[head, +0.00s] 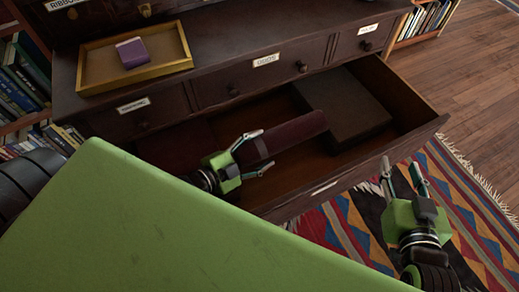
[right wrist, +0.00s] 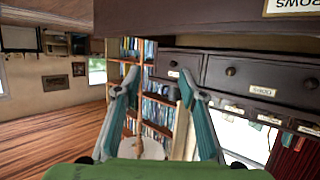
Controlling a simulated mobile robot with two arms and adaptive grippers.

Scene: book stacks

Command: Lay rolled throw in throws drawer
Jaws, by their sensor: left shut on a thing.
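The rolled throw (head: 298,130) is a dark maroon roll in the head view. My left gripper (head: 264,150) is shut on its near left end, one finger on each side. The roll points up and right over the open throws drawer (head: 415,137); I cannot tell whether it touches the drawer floor. The drawer is pulled out, and its label (right wrist: 292,6) shows in part, upside down, in the right wrist view. My right gripper (head: 400,168) is open and empty in front of the drawer's right part; its spread fingers also show in the right wrist view (right wrist: 160,74).
A dark flat block (head: 345,108) lies in the drawer's back, close to the roll's far end. A wooden tray (head: 90,70) with a purple box (head: 132,53) stands on the dresser top. A patterned rug (head: 455,195) lies in front. A green panel (head: 170,230) hides the drawer's near left.

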